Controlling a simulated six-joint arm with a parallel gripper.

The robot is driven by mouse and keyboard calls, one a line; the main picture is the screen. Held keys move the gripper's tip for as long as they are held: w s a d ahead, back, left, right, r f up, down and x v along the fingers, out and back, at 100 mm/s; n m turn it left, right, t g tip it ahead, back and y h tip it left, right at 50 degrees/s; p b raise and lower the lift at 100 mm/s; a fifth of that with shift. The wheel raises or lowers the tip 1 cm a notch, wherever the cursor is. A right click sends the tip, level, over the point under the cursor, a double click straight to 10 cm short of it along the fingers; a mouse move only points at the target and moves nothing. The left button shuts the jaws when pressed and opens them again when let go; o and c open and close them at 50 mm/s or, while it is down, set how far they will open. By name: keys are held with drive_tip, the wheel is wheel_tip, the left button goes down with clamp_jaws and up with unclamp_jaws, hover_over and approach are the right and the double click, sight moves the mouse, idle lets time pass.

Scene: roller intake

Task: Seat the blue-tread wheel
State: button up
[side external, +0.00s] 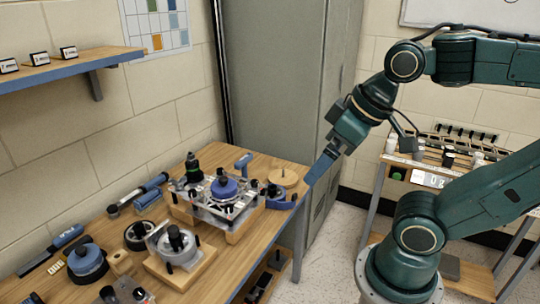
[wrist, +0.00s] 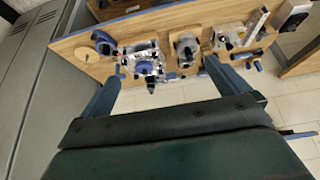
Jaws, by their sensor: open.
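My gripper (side external: 322,165) is open and empty, above and beyond the right end of the bench in the side view. In the wrist view its two fingers (wrist: 159,66) stand wide apart, with the bench beyond them. A blue round wheel with a dark knob (side external: 225,187) sits on a clear-plated fixture (side external: 200,209) on wooden blocks. Another blue-banded wheel (side external: 87,262) lies at the bench's left front. I cannot tell which is the blue-tread wheel. The fixture also shows in the wrist view (wrist: 143,62), small and partly blurred.
A smaller clear fixture on wood (side external: 180,262) stands in front. A blue curved part (side external: 276,197) and a wooden disc (side external: 283,177) lie at the bench's right end. A dark-green-topped post (side external: 193,168) rises beside the wheel. A grey cabinet (side external: 275,90) stands behind the bench.

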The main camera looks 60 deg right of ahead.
drive_tip(key=w+d+r+m+g, duration=0.1)
drive_tip(key=w+d+m, duration=0.1)
drive_tip(key=w, duration=0.5)
drive_tip(key=w+d+r+m+g, duration=0.1)
drive_tip(key=w+d+m, duration=0.1)
drive_tip(key=w, duration=0.4)
drive_tip(key=m+g+y, duration=0.4)
drive_tip(key=m+g, duration=0.1)
drive_tip(key=m, duration=0.6)
hover_over(272, 190)
drive_tip(key=w+d, duration=0.2)
drive_tip(key=d, duration=0.2)
drive_tip(key=f, duration=3)
drive_tip(key=shift+s+f, duration=0.2)
drive_tip(key=shift+s+d+f, duration=0.1)
drive_tip(key=shift+d+f, duration=0.1)
drive_tip(key=shift+f, duration=0.1)
drive_tip(key=shift+x, duration=3.75)
drive_tip(key=shift+a, duration=0.1)
